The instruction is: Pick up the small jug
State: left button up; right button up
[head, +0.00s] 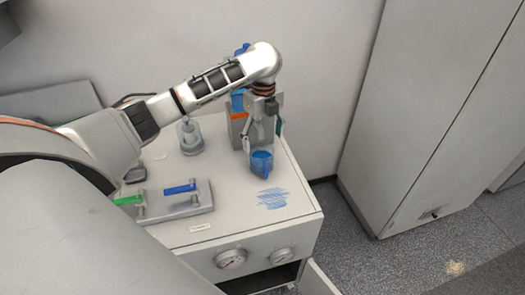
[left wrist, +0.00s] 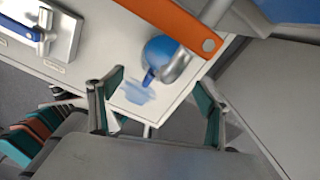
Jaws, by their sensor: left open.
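The small jug (head: 261,165) is blue and stands on the white cabinet top (head: 300,205), near its right side. In the left wrist view the jug (left wrist: 158,52) shows above the gap between the fingers, and a grey piece covers part of it. My left gripper (head: 263,136) points down just behind and above the jug in the head view. Its fingers are spread, with green pads, and hold nothing. In the left wrist view the open fingers (left wrist: 158,105) have blue scribble marks showing between them. My right gripper is in neither view.
A grey stand with an orange strip (head: 238,116) and a blue part (head: 237,100) rises beside my left gripper. A valve block with a blue handle (head: 180,189) and a green handle (head: 128,200) lies left. Blue scribbles (head: 272,198) mark clear surface in front.

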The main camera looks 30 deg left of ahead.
aim_at(263, 152)
pick_arm(q)
jog(key=shift+w+a, duration=0.25)
jog(key=shift+w, duration=0.05)
jog(key=shift+f, duration=0.15)
jog(key=f, duration=0.7)
jog(key=shift+w+a+f, duration=0.1)
jog(key=shift+a, duration=0.1)
jog(key=c, duration=1.5)
